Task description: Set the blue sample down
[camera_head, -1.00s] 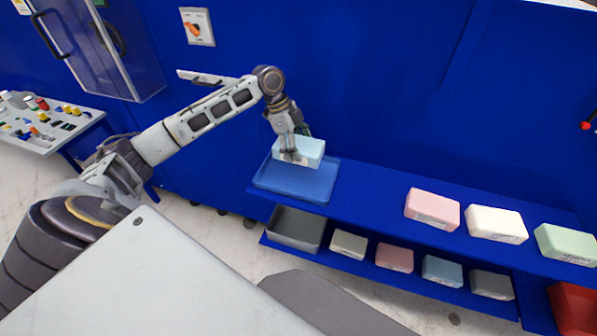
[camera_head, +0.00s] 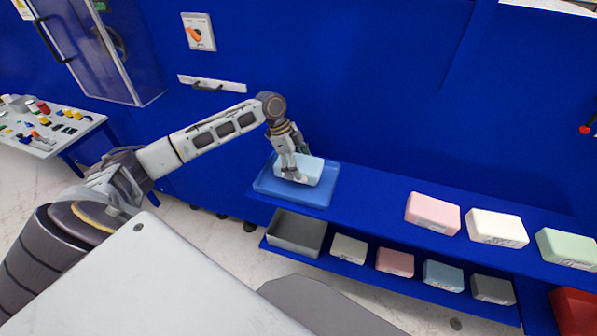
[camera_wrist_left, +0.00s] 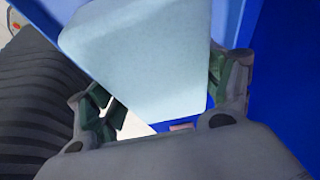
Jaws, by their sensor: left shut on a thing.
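The blue sample (camera_head: 308,172) is a pale blue foam block at the blue tray (camera_head: 325,196) on the left end of the upper shelf. My left gripper (camera_head: 291,172) is shut on the sample from above. The block is low over the tray; I cannot tell for sure whether it touches the tray floor. In the left wrist view the pale block (camera_wrist_left: 140,60) fills the space between the two fingers of my left gripper (camera_wrist_left: 165,100). My right gripper is not in view.
Pink (camera_head: 433,212), white (camera_head: 497,228) and green (camera_head: 567,249) blocks stand on the upper shelf to the right. The lower shelf holds a grey bin (camera_head: 296,234) and several smaller blocks. A red bin (camera_head: 574,308) is at the lower right. The upper shelf between tray and pink block is clear.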

